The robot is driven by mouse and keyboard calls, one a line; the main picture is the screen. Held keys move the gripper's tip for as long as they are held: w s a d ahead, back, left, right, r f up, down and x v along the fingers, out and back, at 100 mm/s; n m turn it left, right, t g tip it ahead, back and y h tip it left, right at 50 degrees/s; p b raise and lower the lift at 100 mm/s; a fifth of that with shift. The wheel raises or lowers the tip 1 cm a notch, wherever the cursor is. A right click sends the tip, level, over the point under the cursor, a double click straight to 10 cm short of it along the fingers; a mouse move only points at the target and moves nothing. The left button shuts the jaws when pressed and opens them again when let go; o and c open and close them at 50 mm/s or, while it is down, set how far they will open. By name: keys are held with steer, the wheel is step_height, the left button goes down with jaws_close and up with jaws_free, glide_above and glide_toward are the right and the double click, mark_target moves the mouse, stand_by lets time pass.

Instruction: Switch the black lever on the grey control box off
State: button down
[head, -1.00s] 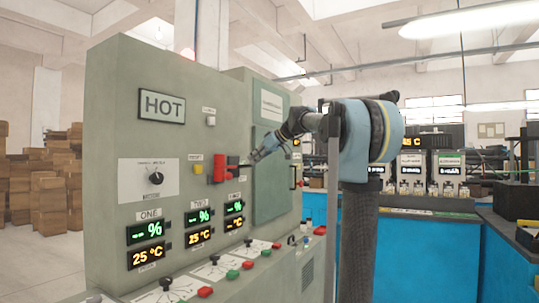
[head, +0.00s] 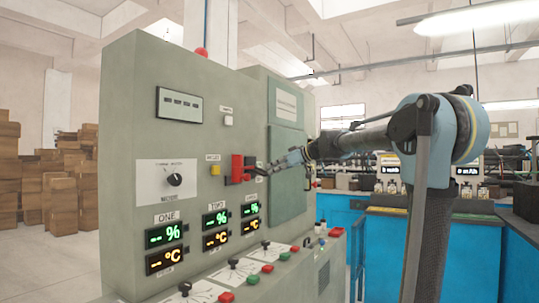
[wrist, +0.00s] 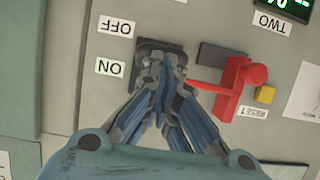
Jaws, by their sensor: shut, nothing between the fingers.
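The grey control box (head: 130,120) stands on the left of the head view. In the wrist view, which shows its panel upside down, a black lever mount (wrist: 150,44) sits beside an OFF label (wrist: 114,25) and an ON label (wrist: 110,67). My gripper (wrist: 163,62) is shut and empty, its fingertips right over the mount. They hide most of the black lever, so its position and any contact cannot be told. In the head view my gripper (head: 266,171) is at the panel, just right of the red handle (head: 238,168).
The red handle (wrist: 232,88) and a yellow reset button (wrist: 265,94) are close beside my fingers. A sloped ledge with red and green buttons (head: 254,279) juts out below. Blue counters (head: 470,240) stand at the right, stacked boxes (head: 75,190) at the far left.

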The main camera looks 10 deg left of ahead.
stand_by(0.4)
steer(key=r+v, duration=0.1)
steer(key=v, duration=1.2)
steer(key=shift+w+a+r, duration=0.25)
steer(key=shift+a+r, duration=0.05)
steer(key=s+d+f+m+g+h, duration=0.1)
steer(key=s+d+f+m+h, duration=0.3)
steer(key=s+d+f, duration=0.3)
steer(key=s+d+f+m+g+h, duration=0.1)
steer(key=s+d+f+m+h, duration=0.3)
steer(key=s+f, duration=1.2)
steer(key=s+d+f+m+g+h, duration=0.1)
steer(key=s+d+f+m+h, duration=0.3)
steer(key=s+d+f, duration=0.7)
step_height(320, 180, down, 18)
steer(key=shift+s+f+m+h, duration=0.1)
steer(key=shift+s+m+h, duration=0.2)
steer(key=shift+s+m, duration=0.2)
steer(key=shift+w+f+g, duration=0.2)
steer(key=shift+w+g, duration=0.1)
steer(key=shift+w, duration=0.2)
